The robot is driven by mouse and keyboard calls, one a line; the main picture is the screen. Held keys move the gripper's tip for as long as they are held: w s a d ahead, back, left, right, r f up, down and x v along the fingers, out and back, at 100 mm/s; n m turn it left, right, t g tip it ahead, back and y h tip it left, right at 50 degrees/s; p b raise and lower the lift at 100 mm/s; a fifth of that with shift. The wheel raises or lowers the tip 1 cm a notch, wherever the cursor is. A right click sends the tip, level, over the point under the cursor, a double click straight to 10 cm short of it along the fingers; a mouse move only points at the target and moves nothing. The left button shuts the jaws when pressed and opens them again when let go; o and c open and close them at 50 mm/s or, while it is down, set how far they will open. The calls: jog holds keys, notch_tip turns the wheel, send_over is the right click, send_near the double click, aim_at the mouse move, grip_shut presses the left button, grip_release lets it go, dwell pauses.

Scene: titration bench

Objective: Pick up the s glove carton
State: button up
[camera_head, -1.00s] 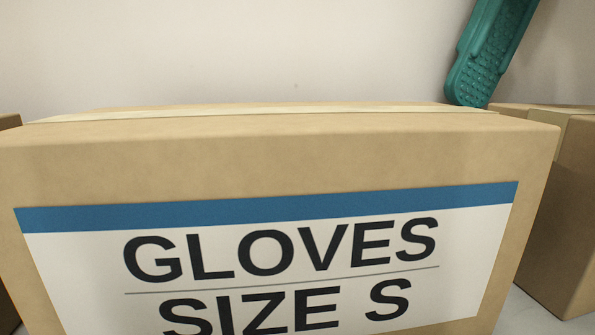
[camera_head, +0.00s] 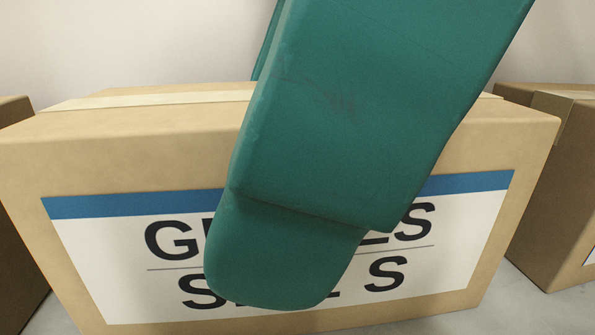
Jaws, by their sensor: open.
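The s glove carton (camera_head: 130,140) fills the middle of the head view, upright, with tan tape along its top. Its front label (camera_head: 105,250) has a blue band and reads as gloves, size S, partly covered. My gripper (camera_head: 290,185) is open, with teal fingers. The near finger hangs in front of the carton's front face and hides the middle of the label. A strip of the other finger shows behind it at the upper left, toward the carton's far side; its tip is hidden. Whether either finger touches the carton, I cannot tell.
Another carton (camera_head: 545,190) stands close on the right, with a gap between. A further carton (camera_head: 15,235) is partly in view on the left. A pale wall (camera_head: 130,40) is behind, and a light grey surface (camera_head: 530,308) shows below.

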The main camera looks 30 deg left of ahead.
jog(key=shift+x, duration=0.9)
jog(key=c, duration=1.2)
